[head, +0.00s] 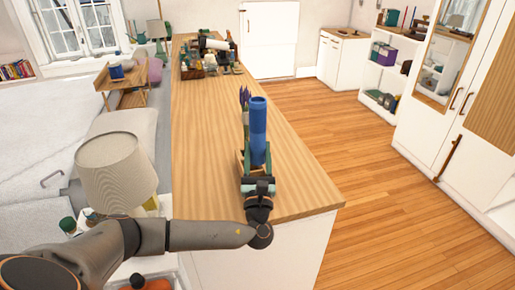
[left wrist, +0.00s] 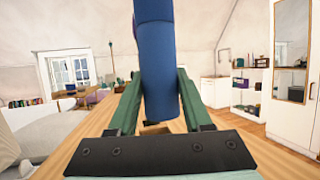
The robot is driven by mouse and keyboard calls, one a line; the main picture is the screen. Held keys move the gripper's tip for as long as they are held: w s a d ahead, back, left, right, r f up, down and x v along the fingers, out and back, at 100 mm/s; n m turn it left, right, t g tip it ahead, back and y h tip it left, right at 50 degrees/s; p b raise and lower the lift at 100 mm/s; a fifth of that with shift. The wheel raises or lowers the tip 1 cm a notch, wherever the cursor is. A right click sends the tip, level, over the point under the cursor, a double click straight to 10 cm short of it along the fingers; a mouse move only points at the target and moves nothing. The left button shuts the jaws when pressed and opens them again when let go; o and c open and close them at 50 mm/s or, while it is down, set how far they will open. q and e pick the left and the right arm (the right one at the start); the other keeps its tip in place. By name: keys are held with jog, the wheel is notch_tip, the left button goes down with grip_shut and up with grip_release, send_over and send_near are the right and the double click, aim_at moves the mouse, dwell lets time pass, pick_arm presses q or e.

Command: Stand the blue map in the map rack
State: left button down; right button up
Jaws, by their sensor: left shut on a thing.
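The blue map (head: 258,130) is a rolled blue tube, upright above the near part of the long wooden counter. My left gripper (head: 257,166) is shut on its lower part, with green fingers on either side. In the left wrist view the map (left wrist: 157,65) stands between the fingers of the gripper (left wrist: 158,88), leaning slightly, its top out of frame. A small wooden piece (left wrist: 154,128) shows below the tube, perhaps part of the map rack. Most of the rack is hidden behind the map and gripper, and I cannot tell whether the map touches it. My right gripper is not in view.
Purple slim items (head: 244,96) stand just behind the map. Bottles and boxes (head: 205,58) crowd the counter's far end. A lamp (head: 116,170) stands left, near my arm. The counter (head: 205,150) is bare left of the map; the floor (head: 345,150) is clear at right.

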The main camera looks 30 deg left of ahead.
aim_at(258, 163)
pick_arm(q)
jog(key=shift+s+f+b, duration=0.1)
jog(key=shift+f+b, duration=0.35)
notch_tip(258, 163, down, 2)
jog(key=shift+f+b, duration=0.2)
jog(key=shift+b, duration=0.85)
notch_tip(258, 163, down, 3)
jog(key=shift+r+b, duration=0.1)
jog(key=shift+b, duration=1.1)
jog(key=shift+f+b, duration=0.3)
jog(key=shift+f, duration=0.1)
jog(key=c, duration=0.7)
grip_release()
jog(key=o, duration=0.5)
jog(key=shift+c, duration=0.2)
